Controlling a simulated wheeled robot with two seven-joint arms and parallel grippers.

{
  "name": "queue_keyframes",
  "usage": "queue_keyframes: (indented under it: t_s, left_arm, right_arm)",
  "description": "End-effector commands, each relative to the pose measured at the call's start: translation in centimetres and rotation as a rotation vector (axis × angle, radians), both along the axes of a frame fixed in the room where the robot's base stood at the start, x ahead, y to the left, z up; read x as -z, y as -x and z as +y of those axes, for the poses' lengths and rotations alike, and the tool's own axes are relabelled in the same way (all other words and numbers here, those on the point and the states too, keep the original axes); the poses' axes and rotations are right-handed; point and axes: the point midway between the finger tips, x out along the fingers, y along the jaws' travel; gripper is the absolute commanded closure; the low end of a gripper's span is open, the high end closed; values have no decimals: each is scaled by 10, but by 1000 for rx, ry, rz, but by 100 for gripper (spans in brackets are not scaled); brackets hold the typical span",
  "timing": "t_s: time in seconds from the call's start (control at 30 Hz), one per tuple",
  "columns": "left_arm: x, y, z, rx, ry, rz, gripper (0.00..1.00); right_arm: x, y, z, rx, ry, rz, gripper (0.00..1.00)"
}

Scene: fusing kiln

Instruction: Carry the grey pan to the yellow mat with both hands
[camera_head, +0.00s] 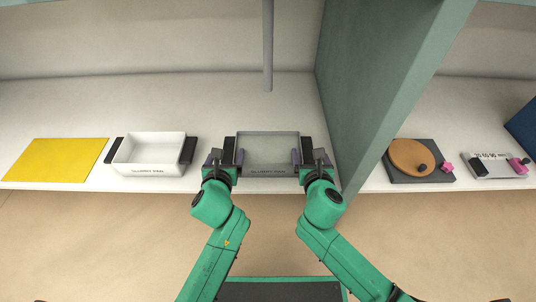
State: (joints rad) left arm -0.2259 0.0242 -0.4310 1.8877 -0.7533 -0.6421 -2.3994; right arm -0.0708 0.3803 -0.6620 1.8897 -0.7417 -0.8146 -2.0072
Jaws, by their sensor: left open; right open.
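The grey pan (268,148) stands on the white shelf, with "SLURRY PAN" lettering on its front and a dark handle at each side. My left gripper (229,157) is open at the pan's left handle, and my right gripper (307,157) is open at its right handle. Whether the fingers touch the handles cannot be told. The yellow mat (57,160) lies flat and bare at the shelf's far left.
A white pan (148,168) with dark handles stands between the mat and the grey pan. A green-grey partition (375,90) rises close to the right. Beyond it are a brown disc (411,155) on a dark base and a grey plate (490,171).

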Motion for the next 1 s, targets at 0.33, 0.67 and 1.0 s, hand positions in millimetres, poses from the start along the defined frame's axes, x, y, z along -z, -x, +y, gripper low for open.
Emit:
queue_keyframes:
  t_s: [0.33, 0.67, 1.0]
  left_arm:
    - [14, -35, 0, 0, 2, 0, 14]
    - [15, -35, 0, 0, 2, 1, 56]
    - [15, -35, 0, 0, 1, 1, 100]
  right_arm:
    - [14, -35, 0, -1, 0, 0, 14]
    - [15, -35, 0, -1, 0, 0, 56]
    - [15, -35, 0, -1, 0, 0, 100]
